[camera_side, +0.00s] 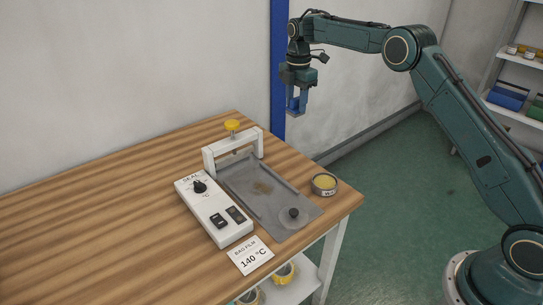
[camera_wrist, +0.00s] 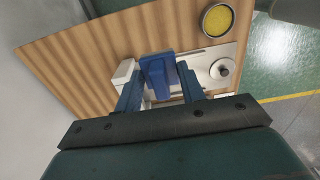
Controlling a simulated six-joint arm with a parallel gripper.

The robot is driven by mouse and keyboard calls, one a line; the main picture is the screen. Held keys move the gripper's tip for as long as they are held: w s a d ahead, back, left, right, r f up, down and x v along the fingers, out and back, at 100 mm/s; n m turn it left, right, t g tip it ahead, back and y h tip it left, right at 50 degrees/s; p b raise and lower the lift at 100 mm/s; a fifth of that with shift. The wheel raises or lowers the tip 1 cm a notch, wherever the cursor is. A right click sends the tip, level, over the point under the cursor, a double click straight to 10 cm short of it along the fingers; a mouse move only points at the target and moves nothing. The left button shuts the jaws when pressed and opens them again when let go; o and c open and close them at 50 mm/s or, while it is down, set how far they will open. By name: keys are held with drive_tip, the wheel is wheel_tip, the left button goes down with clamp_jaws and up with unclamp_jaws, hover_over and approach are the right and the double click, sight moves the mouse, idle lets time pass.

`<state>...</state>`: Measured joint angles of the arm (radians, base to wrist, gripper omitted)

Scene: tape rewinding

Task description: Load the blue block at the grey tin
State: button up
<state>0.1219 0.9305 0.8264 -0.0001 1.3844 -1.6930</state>
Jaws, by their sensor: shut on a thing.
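My gripper (camera_side: 297,108) is raised in the air beyond the table's far right corner, well above and behind the grey tin. It is shut on a blue block (camera_wrist: 158,68), which sits between the two fingers in the wrist view; the block also shows in the side view (camera_side: 293,103). The grey tin (camera_side: 324,184) is round and shallow, with yellow stuff inside and a small label on its front. It stands at the table's right edge, and in the wrist view it is at the top right (camera_wrist: 219,19), apart from the block.
A white sealer box (camera_side: 213,212) with a dial and switches stands beside a grey plate (camera_side: 265,205) bearing a dark knob. A "140 °C" card (camera_side: 250,256) lies in front. The table's left side is clear.

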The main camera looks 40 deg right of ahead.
drive_tip(key=shift+f, duration=0.1)
drive_tip(key=shift+s+d+f, duration=0.1)
drive_tip(key=shift+s+f, duration=0.65)
drive_tip(key=shift+f, duration=0.05)
drive_tip(key=s+f, duration=0.8)
drive_tip(key=s, duration=0.5)
drive_tip(key=shift+f, duration=0.3)
drive_tip(key=shift+f, duration=0.15)
drive_tip(key=shift+f, duration=2.8)
drive_tip(key=shift+f, duration=0.65)
idle(0.4)
wheel_tip(320, 180, up, 7)
idle(1.1)
drive_tip(key=shift+r, duration=0.1)
